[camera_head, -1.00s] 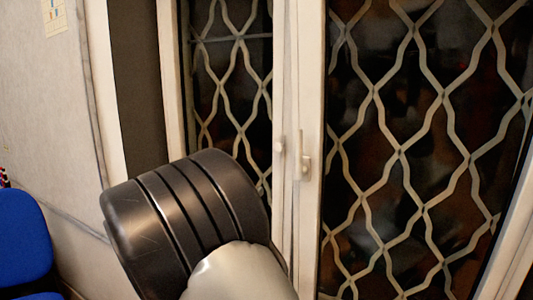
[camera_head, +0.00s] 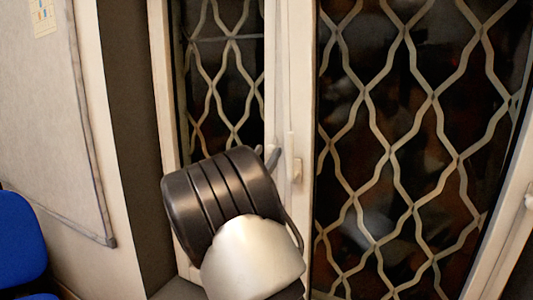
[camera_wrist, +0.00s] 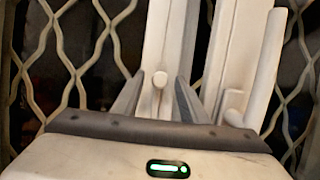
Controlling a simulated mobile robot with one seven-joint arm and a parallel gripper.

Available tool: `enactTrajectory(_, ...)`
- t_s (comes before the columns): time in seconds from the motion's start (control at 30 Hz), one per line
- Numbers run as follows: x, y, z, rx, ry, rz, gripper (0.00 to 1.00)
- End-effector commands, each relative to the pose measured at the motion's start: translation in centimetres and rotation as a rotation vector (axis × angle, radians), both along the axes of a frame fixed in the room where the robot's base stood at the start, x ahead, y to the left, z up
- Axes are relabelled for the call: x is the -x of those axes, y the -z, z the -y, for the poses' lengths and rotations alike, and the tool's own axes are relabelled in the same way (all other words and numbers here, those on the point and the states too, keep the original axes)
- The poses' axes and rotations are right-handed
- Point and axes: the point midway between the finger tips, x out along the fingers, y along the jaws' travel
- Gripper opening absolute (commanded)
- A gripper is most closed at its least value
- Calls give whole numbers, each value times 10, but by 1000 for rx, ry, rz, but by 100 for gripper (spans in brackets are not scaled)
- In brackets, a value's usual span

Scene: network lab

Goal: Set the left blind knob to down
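The left blind knob (camera_wrist: 160,79) is a small pale round knob on the white window post in the wrist view. My gripper (camera_wrist: 160,86) is open, with one dark finger on each side of the knob in the picture. I cannot tell whether the fingers touch it or how deep they reach. In the head view my gripper's fingers (camera_head: 268,157) meet the left post at knob height, and the knob is hard to make out behind them. My dark wrist and pale arm link cover the area below.
A white window handle (camera_head: 296,169) sits on the post just right of my gripper; it also shows in the wrist view (camera_wrist: 234,108). Patterned metal grilles (camera_head: 400,130) cover the dark panes. A blue chair (camera_head: 20,240) stands at the lower left, below a whiteboard (camera_head: 45,120).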

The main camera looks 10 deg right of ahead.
Motion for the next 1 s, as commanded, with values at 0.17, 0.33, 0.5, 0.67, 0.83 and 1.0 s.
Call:
enactTrajectory(0.17,-4,-2,4,0,0,-1,39)
enactTrajectory(0.33,-4,-2,3,0,0,-1,39)
enactTrajectory(0.5,-4,-2,3,0,0,-1,14)
enactTrajectory(0.67,-4,-2,3,0,0,-1,0)
enactTrajectory(0.83,-4,1,3,0,0,-1,0)
enactTrajectory(1.0,-4,22,3,1,2,-5,0)
